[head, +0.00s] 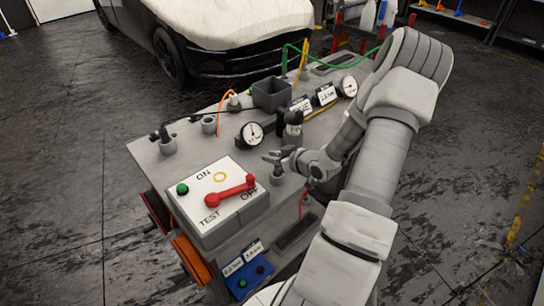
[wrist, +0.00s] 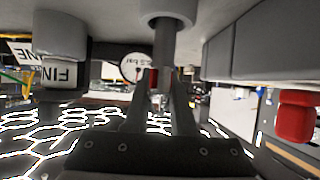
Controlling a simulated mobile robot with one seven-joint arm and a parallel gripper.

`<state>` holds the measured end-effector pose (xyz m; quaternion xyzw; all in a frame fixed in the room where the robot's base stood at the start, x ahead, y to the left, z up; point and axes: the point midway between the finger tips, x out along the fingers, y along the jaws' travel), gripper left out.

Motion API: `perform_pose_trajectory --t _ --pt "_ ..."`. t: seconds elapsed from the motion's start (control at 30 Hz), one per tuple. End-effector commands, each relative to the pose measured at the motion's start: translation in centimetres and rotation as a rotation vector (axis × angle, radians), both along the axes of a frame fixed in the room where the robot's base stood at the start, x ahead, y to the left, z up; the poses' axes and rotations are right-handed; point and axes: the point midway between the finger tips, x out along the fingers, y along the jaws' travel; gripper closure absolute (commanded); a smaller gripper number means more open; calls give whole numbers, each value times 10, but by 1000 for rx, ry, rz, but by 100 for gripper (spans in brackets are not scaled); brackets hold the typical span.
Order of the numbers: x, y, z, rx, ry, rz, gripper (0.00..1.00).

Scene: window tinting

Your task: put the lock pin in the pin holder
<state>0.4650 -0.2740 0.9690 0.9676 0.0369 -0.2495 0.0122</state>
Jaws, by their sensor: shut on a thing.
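My gripper (head: 276,158) is low over the grey bench top, between the switch box and the gauges. In the wrist view my gripper (wrist: 160,100) is shut on the lock pin (wrist: 164,50), a dark grey shaft with a little red beside it between the fingers. The wrist view looks upside down. The shaft runs into the round grey pin holder (wrist: 166,12) on the bench, and looks in line with it. How deep the pin sits is hidden. In the head view the holder (head: 277,178) shows small beneath the fingers.
The switch box (head: 229,207) with a red lever (head: 232,193) stands close at front left. A dark regulator (head: 292,127) and a gauge (head: 253,132) stand just behind my gripper. A grey bin (head: 271,94) and other holders stand farther back.

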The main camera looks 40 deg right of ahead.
Motion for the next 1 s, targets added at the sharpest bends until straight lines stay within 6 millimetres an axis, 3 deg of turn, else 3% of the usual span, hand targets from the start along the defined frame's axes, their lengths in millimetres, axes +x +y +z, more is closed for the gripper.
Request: perform_pose_trajectory --t 0.27,0.3,0.43,0.83,1.0 --pt "0 0 -5 0 0 0 100" --pt "0 0 -3 1 0 0 69" --pt "0 0 -3 1 0 0 46" --pt "-1 -1 3 0 0 -1 46" --pt "-29 -4 16 -2 1 -5 46"
